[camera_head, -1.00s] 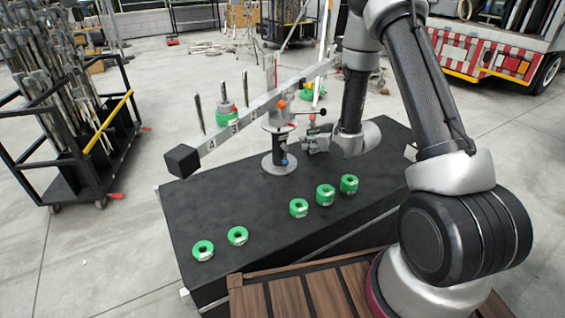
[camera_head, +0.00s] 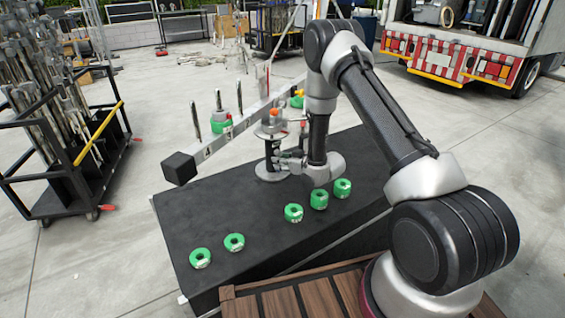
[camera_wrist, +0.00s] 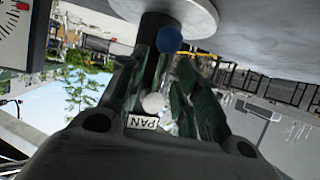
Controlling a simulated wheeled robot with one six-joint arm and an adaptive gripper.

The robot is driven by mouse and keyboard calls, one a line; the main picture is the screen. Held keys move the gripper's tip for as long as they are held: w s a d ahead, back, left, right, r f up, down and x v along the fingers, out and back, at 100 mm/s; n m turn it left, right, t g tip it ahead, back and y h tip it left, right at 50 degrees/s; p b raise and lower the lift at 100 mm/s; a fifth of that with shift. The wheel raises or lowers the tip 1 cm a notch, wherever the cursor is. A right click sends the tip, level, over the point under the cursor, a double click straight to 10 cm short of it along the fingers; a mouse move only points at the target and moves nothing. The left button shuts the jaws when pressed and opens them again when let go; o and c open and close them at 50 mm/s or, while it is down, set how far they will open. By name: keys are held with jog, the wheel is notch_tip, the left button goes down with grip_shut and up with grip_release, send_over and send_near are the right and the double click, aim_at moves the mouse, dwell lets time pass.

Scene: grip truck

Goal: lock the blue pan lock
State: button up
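The balance stand (camera_head: 271,176) rises from a round base on the black table (camera_head: 190,225). In the wrist view, the blue ball knob (camera_wrist: 168,38) of the pan lock sits on the dark post, just beyond my fingertips. A white ball (camera_wrist: 152,103) and a tag reading PAN (camera_wrist: 142,122) show nearer, between the fingers. My gripper (camera_head: 287,160) is beside the post, low above the table. It also shows in the wrist view (camera_wrist: 158,75), its fingers apart on either side of the post. I cannot tell whether they touch anything. In the head view the blue knob is hidden.
The numbered balance beam (camera_head: 235,129) with a dark end block (camera_head: 179,168) slants above the table. Several green ring weights (camera_head: 293,213) lie along the table's front. A rack cart (camera_head: 60,165) stands left, a truck (camera_head: 465,50) at the back right.

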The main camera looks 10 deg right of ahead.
jog(key=shift+c, duration=0.5)
grip_shut()
jog(key=shift+s+a+m+y, duration=0.1)
jog(key=shift+a+m+y, duration=0.1)
jog(key=shift+m+y, duration=0.7)
jog(key=shift+s+a+r+m+y, duration=0.1)
jog(key=shift+a+m+y, duration=0.25)
jog(key=shift+m, duration=0.5)
jog(key=shift+a+r+m+y, duration=0.1)
jog(key=shift+m+y, duration=0.35)
jog(key=shift+m, duration=0.4)
jog(key=shift+o, duration=0.5)
grip_release()
